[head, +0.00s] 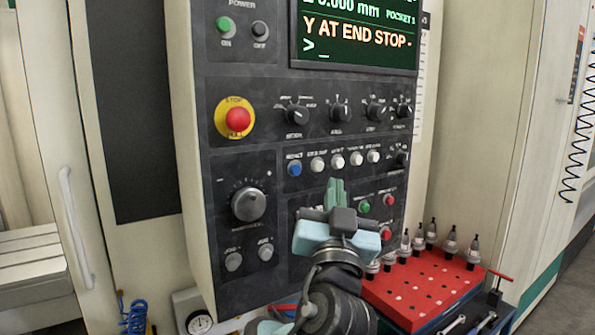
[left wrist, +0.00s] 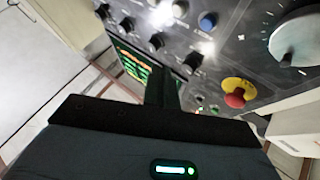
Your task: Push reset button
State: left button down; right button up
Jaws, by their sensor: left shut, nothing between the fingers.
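The blue button (head: 294,169) is at the left end of a row of buttons on the dark control panel (head: 225,178). The small label above it seems to read RESET. It also shows in the left wrist view (left wrist: 208,22), near the top. My left gripper (head: 335,189) is shut and empty, with its fingertips pointing up in front of the panel. In the head view the tips are to the right of and below the blue button, apart from it. In the left wrist view the shut fingers (left wrist: 162,88) are below and left of the button.
A red emergency stop (head: 238,119) on a yellow ring is up and left. White buttons (head: 337,161) continue the row. A large dial (head: 248,204) is at lower left. The screen (head: 357,34) reads "Y AT END STOP". A red tray (head: 420,290) with tool holders stands at lower right.

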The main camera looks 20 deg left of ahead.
aim_at(296, 170)
pick_arm(q)
jog(key=shift+w+a, duration=0.85)
jog(key=shift+a, duration=0.25)
jog(key=shift+w+a, duration=0.85)
jog(key=shift+a, duration=0.25)
jog(key=shift+w+a, duration=0.85)
jog(key=shift+a, duration=0.25)
jog(key=shift+w+a, duration=0.3)
jog(key=shift+w+a+b, duration=0.2)
jog(key=shift+a+b, duration=0.1)
dwell(0.5)
dwell(0.3)
jog(key=shift+s+d, duration=0.5)
jog(key=shift+d, duration=0.1)
